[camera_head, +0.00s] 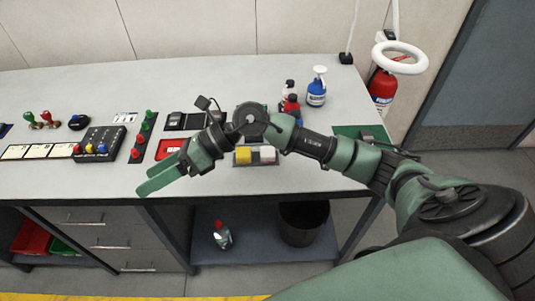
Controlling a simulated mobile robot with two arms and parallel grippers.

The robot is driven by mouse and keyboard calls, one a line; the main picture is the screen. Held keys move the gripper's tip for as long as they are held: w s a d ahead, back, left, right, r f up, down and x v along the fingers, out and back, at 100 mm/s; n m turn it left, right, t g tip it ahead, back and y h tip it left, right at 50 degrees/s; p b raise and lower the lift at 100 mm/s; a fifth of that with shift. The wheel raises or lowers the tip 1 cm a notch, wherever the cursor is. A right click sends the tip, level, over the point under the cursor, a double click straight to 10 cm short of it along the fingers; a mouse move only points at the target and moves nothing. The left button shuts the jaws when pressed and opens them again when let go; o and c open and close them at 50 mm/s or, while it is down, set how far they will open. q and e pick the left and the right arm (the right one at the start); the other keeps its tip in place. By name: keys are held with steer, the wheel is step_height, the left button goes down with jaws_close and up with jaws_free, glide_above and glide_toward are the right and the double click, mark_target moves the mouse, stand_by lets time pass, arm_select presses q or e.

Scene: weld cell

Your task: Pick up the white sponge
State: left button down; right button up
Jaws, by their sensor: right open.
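The white sponge (267,155) lies beside a yellow sponge (242,156) near the front of the grey bench, below my right forearm. My right arm comes in from the right and reaches across above the bench. My right gripper (154,178) has green fingers pointing left and down, near the bench's front edge. It is open with nothing visible between the fingers, and it is well left of the white sponge. My left gripper is not in view.
Spray and squeeze bottles, including a blue one (316,92), stand behind my arm. A black control box (98,143) and a red tray (170,148) lie left of the sponges. A red fire extinguisher (382,88) stands beyond the right end.

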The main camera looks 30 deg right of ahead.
steer(key=w+d+f+n+g+h, duration=0.1)
steer(key=d+f+h, duration=0.2)
steer(key=d, duration=0.3)
steer(key=w+d+f+n+h, duration=0.1)
steer(key=d+f+h, duration=0.25)
steer(key=d, duration=0.25)
steer(key=g+h, duration=0.2)
steer(key=h, duration=0.5)
glide_above(267, 151)
steer(key=shift+s+a+r, duration=0.2)
steer(key=shift+s, duration=0.1)
steer(key=shift+s+d+f, duration=0.1)
steer(key=shift+d, duration=0.25)
steer(key=f+p, duration=0.1)
steer(key=f, duration=0.1)
steer(key=f+p, duration=0.1)
steer(key=f, duration=0.1)
steer(key=f+p, duration=0.1)
steer(key=f, duration=0.2)
steer(key=shift+w+a, duration=0.1)
steer(key=shift+w, duration=0.25)
steer(key=shift+f, duration=0.25)
jaws_close()
steer(key=shift+r, duration=0.15)
